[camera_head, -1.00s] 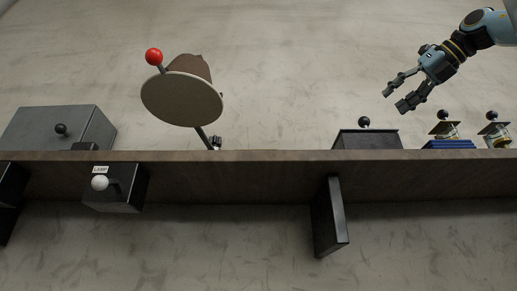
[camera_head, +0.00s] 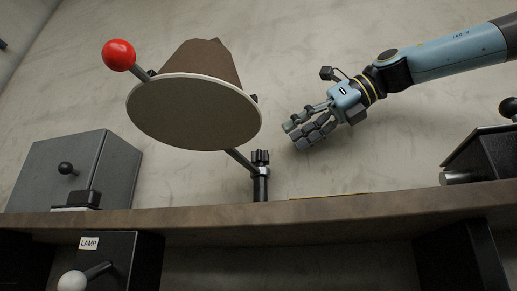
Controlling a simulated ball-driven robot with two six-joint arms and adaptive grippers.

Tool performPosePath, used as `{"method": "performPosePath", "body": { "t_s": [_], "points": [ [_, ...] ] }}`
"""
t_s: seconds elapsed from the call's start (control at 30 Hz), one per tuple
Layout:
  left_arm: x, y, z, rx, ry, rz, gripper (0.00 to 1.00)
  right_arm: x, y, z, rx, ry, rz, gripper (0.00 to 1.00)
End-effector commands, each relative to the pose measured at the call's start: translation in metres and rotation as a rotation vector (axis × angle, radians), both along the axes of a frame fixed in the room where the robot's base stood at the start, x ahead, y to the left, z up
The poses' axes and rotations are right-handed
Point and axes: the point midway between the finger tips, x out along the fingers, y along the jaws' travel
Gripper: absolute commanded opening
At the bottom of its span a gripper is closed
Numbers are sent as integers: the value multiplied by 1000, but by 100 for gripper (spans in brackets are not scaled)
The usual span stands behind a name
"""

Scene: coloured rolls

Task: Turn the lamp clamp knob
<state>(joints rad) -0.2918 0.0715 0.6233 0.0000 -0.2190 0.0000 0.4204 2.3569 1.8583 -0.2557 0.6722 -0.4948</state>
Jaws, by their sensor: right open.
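The lamp has a brown shade (camera_head: 207,58) with a pale round underside (camera_head: 190,112) and a red ball (camera_head: 118,55) on a short rod. Its thin stem runs down to a dark post on the shelf. The black lamp clamp knob (camera_head: 260,157) sits at the top of this post. My right gripper (camera_head: 293,135) is open and empty, reaching in from the right. Its fingers point left and down, a little above and to the right of the knob, with a visible gap in the picture. The left gripper is out of view.
The brown shelf edge (camera_head: 330,218) crosses the view. A grey box (camera_head: 75,170) with a black knob stands at left, and a dark box (camera_head: 485,155) at right. Below the edge is a black box labelled LAMP (camera_head: 125,260) with a white-ball lever (camera_head: 72,281).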

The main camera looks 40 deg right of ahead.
Motion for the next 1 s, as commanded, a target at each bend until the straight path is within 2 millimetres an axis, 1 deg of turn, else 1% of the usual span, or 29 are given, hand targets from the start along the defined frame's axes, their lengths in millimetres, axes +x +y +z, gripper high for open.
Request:
{"method": "performPosePath", "body": {
  "t_s": [0.03, 0.1, 0.2, 0.3, 0.4, 0.6, 0.9, 0.93, 1.0],
  "points": [
    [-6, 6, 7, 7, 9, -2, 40, 7, 4, -2, -2, 6, 1, 46],
    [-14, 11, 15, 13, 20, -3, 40, 19, 11, -7, -1, 9, 1, 46],
    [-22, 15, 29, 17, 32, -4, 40, 36, 20, -14, -2, 9, -1, 46],
    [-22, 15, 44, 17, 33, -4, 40, 53, 29, -21, 0, 9, -2, 46],
    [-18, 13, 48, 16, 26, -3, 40, 63, 35, -27, 2, 4, 1, 46],
    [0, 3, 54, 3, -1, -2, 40, 73, 41, -34, 0, 2, -2, 46],
    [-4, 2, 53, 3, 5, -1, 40, 75, 42, -36, 0, 1, -2, 46],
    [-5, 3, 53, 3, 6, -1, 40, 75, 42, -36, 0, 1, -2, 43],
    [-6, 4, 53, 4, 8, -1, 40, 75, 41, -36, 0, 1, -2, 34]
  ]
}}
